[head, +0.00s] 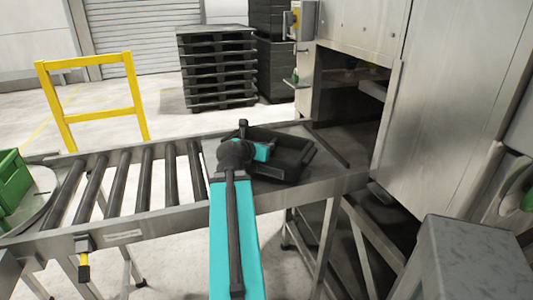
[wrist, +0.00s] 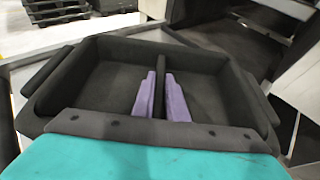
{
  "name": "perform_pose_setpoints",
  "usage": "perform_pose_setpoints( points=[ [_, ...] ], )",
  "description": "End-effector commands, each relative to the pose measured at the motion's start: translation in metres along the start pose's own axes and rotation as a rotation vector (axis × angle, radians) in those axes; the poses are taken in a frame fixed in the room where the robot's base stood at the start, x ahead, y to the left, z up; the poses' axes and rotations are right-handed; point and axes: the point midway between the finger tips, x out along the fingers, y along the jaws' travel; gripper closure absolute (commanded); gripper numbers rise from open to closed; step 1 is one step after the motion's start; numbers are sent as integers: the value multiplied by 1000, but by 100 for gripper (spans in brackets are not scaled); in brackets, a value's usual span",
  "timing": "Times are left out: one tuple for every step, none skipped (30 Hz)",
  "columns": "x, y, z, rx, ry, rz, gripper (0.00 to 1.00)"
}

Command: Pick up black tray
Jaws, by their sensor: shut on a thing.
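The black tray (head: 292,158) is at the right end of the conveyor, just in front of the washer's opening. In the wrist view the tray (wrist: 95,85) fills the middle, with a divider down its centre and handles at both sides. My gripper's two purple fingers (wrist: 162,97) stand on either side of that divider, shut on it. No contents show in the visible parts of the tray. In the head view my arm covers the tray's left part and hides the fingertips. I cannot tell whether the tray touches the surface below.
The roller conveyor (head: 145,180) runs left from the tray, its rollers bare. A green crate (head: 12,185) stands at the far left. The washer's metal housing (head: 450,110) rises close on the right. A yellow barrier (head: 90,62) and stacked black pallets (head: 217,70) stand behind.

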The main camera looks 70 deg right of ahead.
Motion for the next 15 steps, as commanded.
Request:
perform_pose_setpoints(
  points=[
    [1,0,-4,1,-3,1,100],
    [1,0,-4,1,-4,0,100],
    [0,0,-4,1,-4,-1,100],
    [0,-1,-4,1,-4,-2,100],
    [-1,-1,-4,2,-4,-2,100],
    [-1,-1,-4,2,-4,-2,100],
    [-2,-1,-4,3,-4,-2,100],
    [-2,-1,-4,3,-5,-2,100],
    [-3,-2,-4,2,-5,-3,100],
    [-3,-2,-4,2,-5,-4,100],
    [-4,-2,-4,2,-5,-4,100],
    [-4,-3,-4,2,-5,-4,100],
    [-5,-3,-4,3,-6,-4,100],
    [-6,-3,-4,3,-6,-4,100],
    [-6,-4,-5,2,-6,-4,100]
  ],
)
